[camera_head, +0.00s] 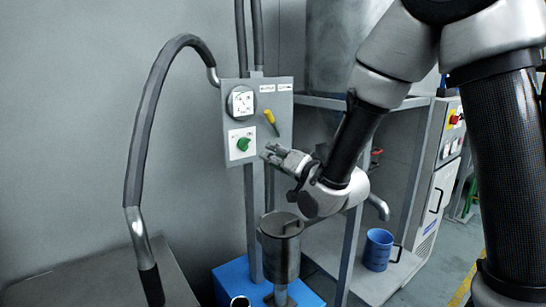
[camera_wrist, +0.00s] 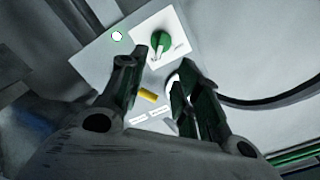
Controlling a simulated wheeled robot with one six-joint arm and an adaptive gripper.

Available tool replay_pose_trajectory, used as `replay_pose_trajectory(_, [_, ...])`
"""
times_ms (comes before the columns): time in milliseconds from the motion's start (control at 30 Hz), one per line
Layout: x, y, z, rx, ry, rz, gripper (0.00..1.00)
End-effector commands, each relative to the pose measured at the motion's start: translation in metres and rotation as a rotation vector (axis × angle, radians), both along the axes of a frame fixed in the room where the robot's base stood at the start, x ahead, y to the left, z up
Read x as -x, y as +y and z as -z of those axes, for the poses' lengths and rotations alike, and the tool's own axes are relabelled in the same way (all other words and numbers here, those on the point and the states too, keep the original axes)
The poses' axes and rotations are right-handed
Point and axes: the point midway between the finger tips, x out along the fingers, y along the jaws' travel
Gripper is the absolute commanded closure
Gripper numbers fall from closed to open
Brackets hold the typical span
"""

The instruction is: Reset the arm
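My gripper (camera_head: 268,152) is at the end of my arm, in front of the grey control panel (camera_head: 285,130) on a post. Its fingertips point at the panel, close to the green knob (camera_head: 243,144) and just right of it in the head view. In the wrist view my gripper (camera_wrist: 157,75) has its two fingers apart with a gap between them. The green knob (camera_wrist: 160,40) shows beyond the fingertips, on a white plate. A yellow handle (camera_wrist: 149,96) is seen between the fingers. I see nothing held.
A metal canister (camera_head: 280,250) stands below my gripper near a blue base (camera_head: 235,279). A blue mug (camera_head: 378,249) sits on the low shelf at right. A dark hose (camera_head: 142,130) arches left of the panel. A white cabinet (camera_head: 436,190) stands behind my arm.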

Motion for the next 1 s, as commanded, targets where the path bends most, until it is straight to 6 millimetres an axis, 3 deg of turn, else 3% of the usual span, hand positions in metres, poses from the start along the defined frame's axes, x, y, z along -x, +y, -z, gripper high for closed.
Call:
replay_pose_trajectory(100, [0.0,0.0,0.001,0.017,-0.008,0.0,0.67])
replay_pose_trajectory(167, [0.0,0.0,0.012,0.071,0.013,-0.002,0.67])
replay_pose_trajectory(267, [0.005,-0.003,0.051,0.232,0.102,-0.015,0.67])
replay_pose_trajectory(400, [0.034,-0.023,0.124,0.56,0.317,-0.086,0.67])
replay_pose_trajectory(533, [0.076,-0.07,0.147,0.82,0.496,-0.164,0.67])
replay_pose_trajectory(667, [0.126,-0.134,0.137,1.007,0.669,-0.237,0.67])
replay_pose_trajectory(800, [0.194,-0.208,0.1,1.122,0.844,-0.298,0.67])
replay_pose_trajectory(900, [0.241,-0.251,0.069,1.135,0.929,-0.299,0.67])
replay_pose_trajectory(1000, [0.275,-0.28,0.043,1.103,0.959,-0.238,0.67])
